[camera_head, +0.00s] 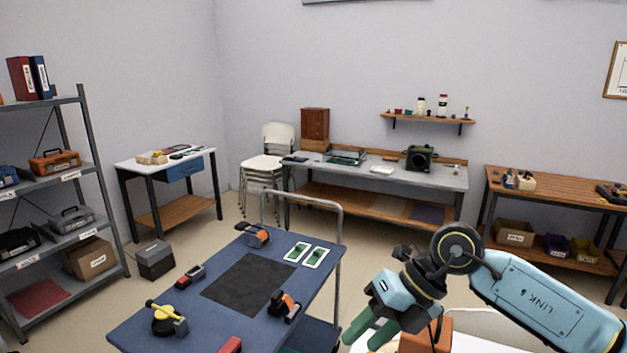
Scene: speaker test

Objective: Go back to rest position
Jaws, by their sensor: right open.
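My right gripper (368,335) is at the lower right, on a light blue arm that comes in from the right edge. Its green fingers point down and to the left, and they are open with nothing seen between them. It shows beside the right edge of the blue-topped cart (222,262); I cannot tell its height over the floor. My left gripper and arm are not in view.
The cart bears a black mat (248,284), two white-and-green cards (314,257), and several small tools. An orange object (428,338) shows below my right wrist, partly hidden. Workbenches (440,176) line the back wall; shelves (90,180) stand left.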

